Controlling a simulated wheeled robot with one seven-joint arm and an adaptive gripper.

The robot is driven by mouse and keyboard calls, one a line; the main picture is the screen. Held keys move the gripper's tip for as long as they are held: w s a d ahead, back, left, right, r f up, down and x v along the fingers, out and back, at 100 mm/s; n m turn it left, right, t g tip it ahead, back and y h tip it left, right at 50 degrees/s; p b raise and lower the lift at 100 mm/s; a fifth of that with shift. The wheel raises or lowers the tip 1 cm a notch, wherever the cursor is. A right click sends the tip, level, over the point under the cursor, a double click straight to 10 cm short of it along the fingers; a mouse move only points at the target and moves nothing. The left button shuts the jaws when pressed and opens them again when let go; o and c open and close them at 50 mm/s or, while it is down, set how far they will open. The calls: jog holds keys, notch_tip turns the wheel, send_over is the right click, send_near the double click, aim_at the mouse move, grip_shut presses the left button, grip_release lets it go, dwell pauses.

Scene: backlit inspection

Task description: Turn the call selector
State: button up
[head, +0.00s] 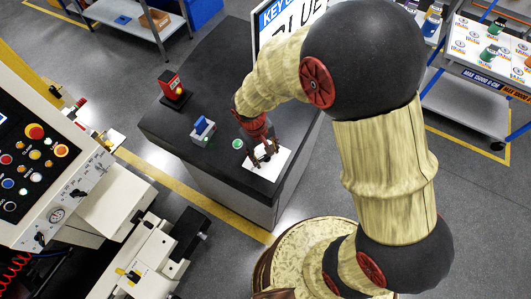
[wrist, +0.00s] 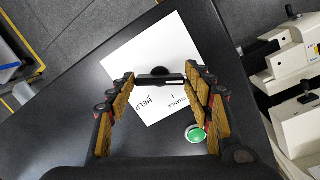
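The call selector (wrist: 160,78) is a dark knob with a long bar handle and a round base on a white plate (wrist: 125,57). The plate carries printed labels, among them "HELP" and "CHANGE". In the wrist view the bar lies roughly crosswise between my gripper's fingertips (wrist: 159,80). The fingers are spread, one at each end of the bar, with little or no visible gap; contact is unclear. In the head view my gripper (head: 266,152) is over the white plate (head: 264,176) on the dark bench and hides most of the selector.
A round green button (wrist: 195,133) sits beside the plate. A grey block with a blue top (head: 202,128) and a red device (head: 172,86) stand farther left on the bench (head: 215,165). A sign (head: 268,25) rises at the back. Control machinery (head: 40,150) stands at the left.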

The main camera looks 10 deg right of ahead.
jog(key=o, duration=0.3)
jog(key=shift+o, duration=0.2)
jog(key=shift+r, duration=0.15)
notch_tip(320, 180, up, 12)
jog(key=a, duration=0.2)
jog(key=shift+f, duration=0.25)
jog(key=shift+w, duration=0.15)
jog(key=s+d+f+m+t+y+b, duration=0.1)
jog(key=s+d+f+m+t+b, duration=0.1)
jog(key=s+d+b, duration=0.4)
jog(key=s+d+f+m+t+b, duration=0.2)
jog(key=s+d+b, duration=0.4)
jog(key=b, duration=1)
jog(key=shift+s+d+f+t+y+b, duration=0.3)
jog(key=shift+d+t+y+b, duration=0.1)
jog(key=shift+d+t, duration=0.5)
